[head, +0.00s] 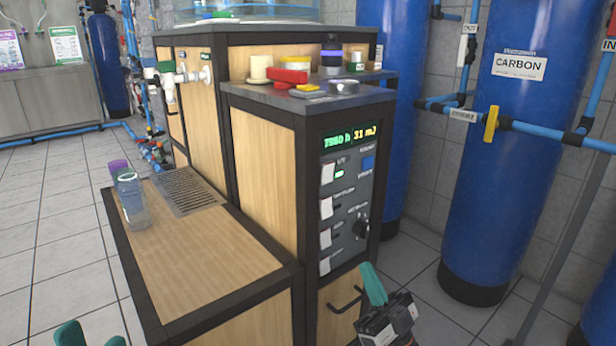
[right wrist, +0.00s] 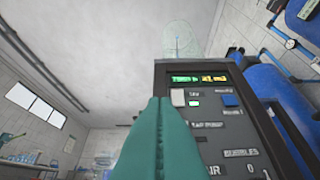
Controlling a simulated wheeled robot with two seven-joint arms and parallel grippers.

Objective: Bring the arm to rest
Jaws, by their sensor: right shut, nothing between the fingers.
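My right gripper (head: 373,284) is at the lower middle of the head view, in front of the control cabinet's lower right side. Its teal fingers are shut together with nothing between them. In the right wrist view the closed fingers (right wrist: 156,140) point up at the control panel (right wrist: 222,120), partly covering its left side. I cannot tell whether they touch it. My left gripper (head: 92,338) shows only as two teal fingertips at the bottom left edge of the head view. They are apart, with nothing seen between them; the rest is cut off.
The wooden cabinet's panel (head: 346,200) has a lit green display and several switches. A lower wooden bench (head: 205,255) holds a clear cup (head: 132,205) and a purple-rimmed cup (head: 118,168). A blue carbon tank (head: 505,170) and pipes stand right. Tiled floor (head: 45,225) is free at left.

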